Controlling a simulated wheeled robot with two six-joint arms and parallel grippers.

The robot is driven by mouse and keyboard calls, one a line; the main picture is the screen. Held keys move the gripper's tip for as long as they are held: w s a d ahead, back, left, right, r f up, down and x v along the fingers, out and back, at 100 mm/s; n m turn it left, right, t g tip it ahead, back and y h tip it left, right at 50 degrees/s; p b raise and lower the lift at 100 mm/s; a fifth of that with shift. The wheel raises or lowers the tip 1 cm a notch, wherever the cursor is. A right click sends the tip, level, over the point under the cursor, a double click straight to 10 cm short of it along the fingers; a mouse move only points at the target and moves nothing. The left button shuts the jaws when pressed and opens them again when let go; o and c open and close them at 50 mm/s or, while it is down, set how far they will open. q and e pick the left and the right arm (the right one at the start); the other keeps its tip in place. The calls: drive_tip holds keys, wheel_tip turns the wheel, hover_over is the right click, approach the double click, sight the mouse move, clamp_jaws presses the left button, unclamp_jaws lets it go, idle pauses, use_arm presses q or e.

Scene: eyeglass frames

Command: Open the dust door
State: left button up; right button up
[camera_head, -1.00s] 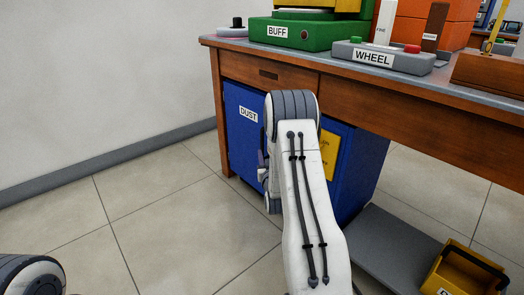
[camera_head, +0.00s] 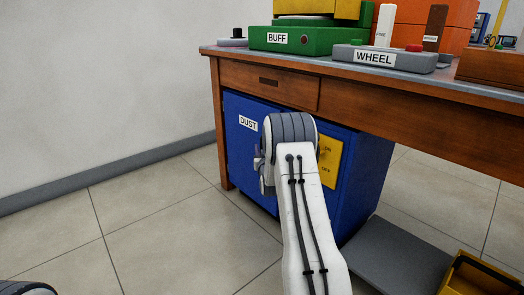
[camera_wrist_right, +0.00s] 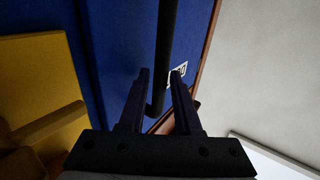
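The dust door is the blue front panel (camera_head: 236,155) with a white DUST label (camera_head: 248,123), under the left part of the desk. It looks shut. In the right wrist view, a dark bar handle (camera_wrist_right: 166,45) stands in front of the blue door (camera_wrist_right: 200,30). My right gripper (camera_wrist_right: 160,78) is open, with one finger on each side of the handle's lower part; I cannot tell whether either finger touches it. In the head view my right arm hides most of this gripper and the handle. My left gripper is not in view; only a piece of that arm shows at bottom left.
A yellow ON/OFF panel (camera_head: 328,162) is on the blue cabinet, right of my arm. The wooden desk (camera_head: 420,108) overhangs it, carrying a green BUFF unit (camera_head: 310,40) and a grey WHEEL unit (camera_head: 395,58). A yellow bin (camera_head: 480,275) stands at lower right. Floor at left is clear.

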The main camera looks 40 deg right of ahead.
clamp_jaws()
idle(1.3)
